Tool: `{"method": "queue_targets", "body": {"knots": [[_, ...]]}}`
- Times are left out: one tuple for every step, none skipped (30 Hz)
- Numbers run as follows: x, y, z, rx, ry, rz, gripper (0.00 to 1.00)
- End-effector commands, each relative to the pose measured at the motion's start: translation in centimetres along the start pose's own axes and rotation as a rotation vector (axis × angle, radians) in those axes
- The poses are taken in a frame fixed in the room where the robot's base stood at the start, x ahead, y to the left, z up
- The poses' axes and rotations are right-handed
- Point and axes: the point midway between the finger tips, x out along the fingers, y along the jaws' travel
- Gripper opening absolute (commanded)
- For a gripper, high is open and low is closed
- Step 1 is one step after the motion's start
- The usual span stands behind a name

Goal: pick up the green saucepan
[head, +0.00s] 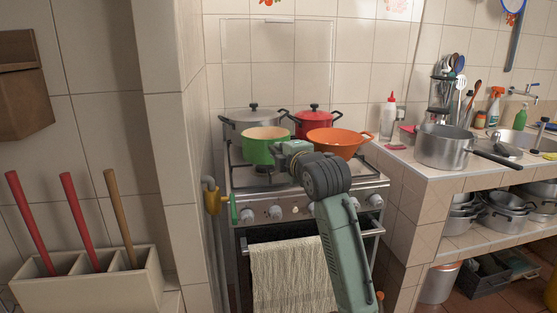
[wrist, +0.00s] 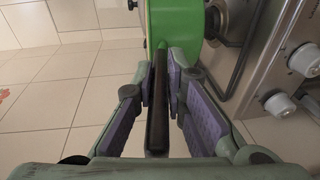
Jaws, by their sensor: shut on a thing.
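The green saucepan (head: 258,153) is at the front left of the stove in the head view, upright, with a pale inside. I cannot tell whether its base touches the stove. In the wrist view the green saucepan (wrist: 176,22) is at the top, and its dark handle (wrist: 157,125) runs down between the purple-padded fingers. My gripper (wrist: 161,85) is shut on this handle. In the head view my gripper (head: 287,150) is at the right side of the saucepan, and my wrist hides the handle.
An orange pan (head: 345,143) stands close to the right of my gripper. A grey lidded pot (head: 240,120) and a red lidded pot (head: 312,121) stand behind on the stove (head: 248,199). A steel saucepan (head: 444,148) is on the tiled counter to the right.

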Motion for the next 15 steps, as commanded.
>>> {"method": "queue_targets", "body": {"knots": [[-1.1,0.1,0.1,-0.003,-0.003,0.014,0.0],[-1.7,0.0,0.1,-0.003,-0.003,0.013,0.0],[-2.5,0.0,0.1,-0.003,-0.003,0.015,0.0],[-3.2,-0.1,0.1,-0.003,-0.003,0.014,0.0],[-3.8,-0.1,0.1,-0.005,-0.003,0.014,0.0],[-4.8,-0.2,0.1,-0.004,-0.004,0.014,0.0],[-5.5,-0.2,0.1,-0.004,-0.003,0.015,0.0],[-6.3,-0.3,0.2,-0.004,-0.004,0.014,0.0],[-7.2,-0.3,0.2,-0.004,-0.005,0.015,0.0],[-7.9,-0.3,0.1,-0.005,-0.003,0.014,0.0],[-8.6,-0.3,0.1,-0.005,-0.004,0.014,0.0],[-9.5,-0.4,0.1,-0.005,-0.005,0.014,0.0],[-10.0,-0.3,0.1,-0.004,-0.003,0.014,0.0],[-10.6,-0.4,0.1,-0.004,-0.003,0.013,0.0],[-11.2,-0.4,0.1,-0.004,-0.003,0.013,0.0]]}}
